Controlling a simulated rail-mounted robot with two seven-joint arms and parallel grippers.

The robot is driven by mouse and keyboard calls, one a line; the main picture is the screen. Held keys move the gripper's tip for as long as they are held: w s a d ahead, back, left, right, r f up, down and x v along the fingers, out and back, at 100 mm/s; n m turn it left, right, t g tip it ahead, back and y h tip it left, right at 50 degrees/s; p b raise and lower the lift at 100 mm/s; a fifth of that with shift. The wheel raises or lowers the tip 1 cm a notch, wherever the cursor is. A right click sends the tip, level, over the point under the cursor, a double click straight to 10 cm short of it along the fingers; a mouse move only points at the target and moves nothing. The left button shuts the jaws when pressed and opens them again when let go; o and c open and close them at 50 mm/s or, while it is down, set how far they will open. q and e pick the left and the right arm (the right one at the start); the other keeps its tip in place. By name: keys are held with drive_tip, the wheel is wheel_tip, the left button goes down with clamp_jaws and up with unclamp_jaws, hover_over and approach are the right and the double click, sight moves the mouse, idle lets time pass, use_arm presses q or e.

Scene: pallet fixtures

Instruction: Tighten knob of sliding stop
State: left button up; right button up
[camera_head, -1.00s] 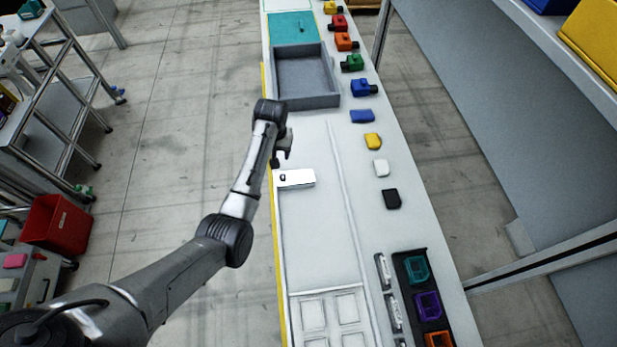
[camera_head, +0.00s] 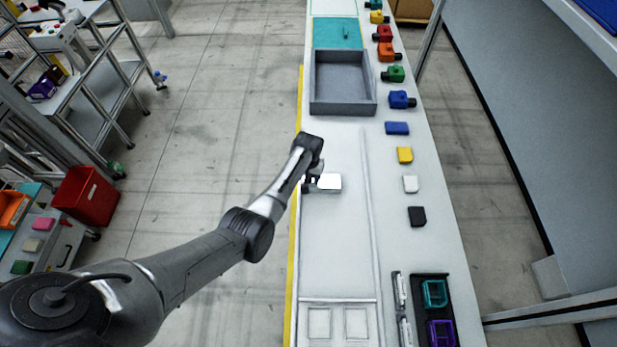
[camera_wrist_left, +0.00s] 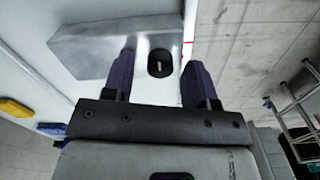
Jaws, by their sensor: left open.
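The sliding stop (camera_head: 329,181) is a pale block on the white bench near its left, yellow-striped edge. In the left wrist view the block (camera_wrist_left: 100,42) shows as a grey-white body with a dark round knob (camera_wrist_left: 160,63) near one end. My left gripper (camera_head: 311,184) is at the knob end of the stop and hides the knob in the head view. In the left wrist view my left gripper (camera_wrist_left: 160,64) is open, with one finger on each side of the knob. Gaps show between both fingers and the knob. My right gripper is not in view.
A grey tray (camera_head: 317,110) stands on the bench beyond the stop. Several coloured blocks, including a black one (camera_head: 417,216), line the right side. A black holder (camera_head: 416,279) with coloured parts is nearer. The bench between is clear.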

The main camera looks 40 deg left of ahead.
use_arm(q)
drive_tip(key=shift+f, duration=0.25)
drive_tip(key=shift+c, duration=0.2)
drive_tip(key=c, duration=0.9)
